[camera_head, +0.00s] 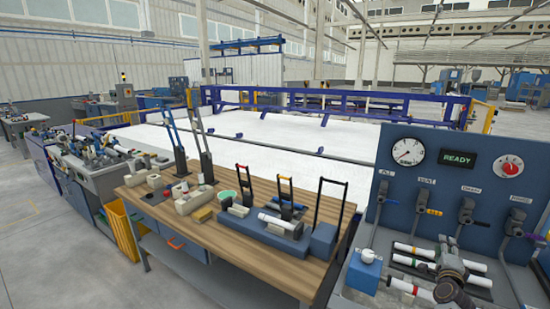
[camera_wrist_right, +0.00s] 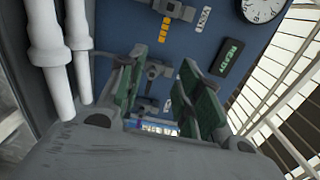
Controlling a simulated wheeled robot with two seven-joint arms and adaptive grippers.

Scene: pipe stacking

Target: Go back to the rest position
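My right gripper (camera_head: 450,254) is at the lower right of the head view, in front of the blue control panel (camera_head: 400,180) and above white pipes (camera_head: 416,250). In the right wrist view the fingers with green pads (camera_wrist_right: 165,95) stand apart, and no pipe is between them. They point toward the blue panel. Two white pipes (camera_wrist_right: 48,50) show at the left of that view, apart from the fingers. My arm hides part of the pipes in the head view. My left gripper is not in view.
The panel carries a gauge (camera_head: 408,151), a READY display (camera_head: 458,159), a red knob (camera_head: 510,166) and several levers close to my right gripper. A wooden workbench (camera_head: 150,210) with tools and a white pipe (camera_head: 278,221) stands to the left. Floor at far left is clear.

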